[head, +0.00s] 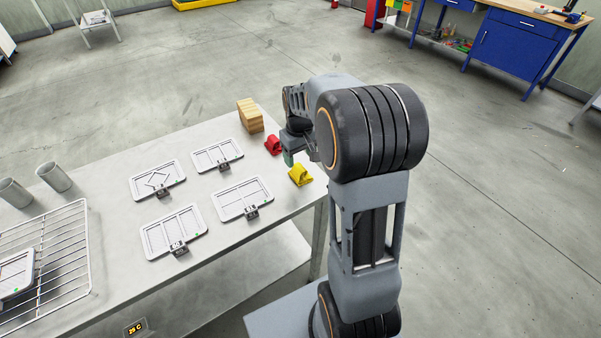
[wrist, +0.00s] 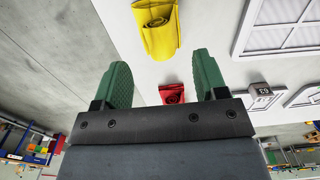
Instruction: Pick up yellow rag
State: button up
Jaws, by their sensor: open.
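The yellow rag (head: 300,175) lies folded on the right end of the grey table. In the wrist view the yellow rag (wrist: 156,28) is at the top, beyond the fingertips and slightly left of the middle between them. My gripper (wrist: 163,78) has two green fingers spread apart with nothing between their tips. In the head view only a green bit of my gripper (head: 288,158) shows, just behind the yellow rag; my arm hides the rest. The gripper is apart from the yellow rag.
A red rag (head: 273,145) lies behind the yellow one and also shows in the wrist view (wrist: 173,93). A wooden block (head: 250,115) stands farther back. Several framed trays (head: 243,199) lie to the left. A wire rack (head: 62,250) is at far left.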

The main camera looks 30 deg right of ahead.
aim_at(300, 167)
jog(key=shift+f, duration=2.75)
jog(key=shift+c, duration=0.3)
jog(key=c, duration=1)
jog(key=shift+o, duration=0.2)
jog(key=shift+r, duration=0.15)
jog(key=shift+r, duration=0.25)
notch_tip(300, 167, up, 2)
jog(key=s+a+r, duration=0.6)
jog(key=a+r, duration=0.4)
jog(key=a, duration=0.2)
jog(key=shift+a+r+b, duration=0.15)
jog(key=shift+a+b, duration=0.15)
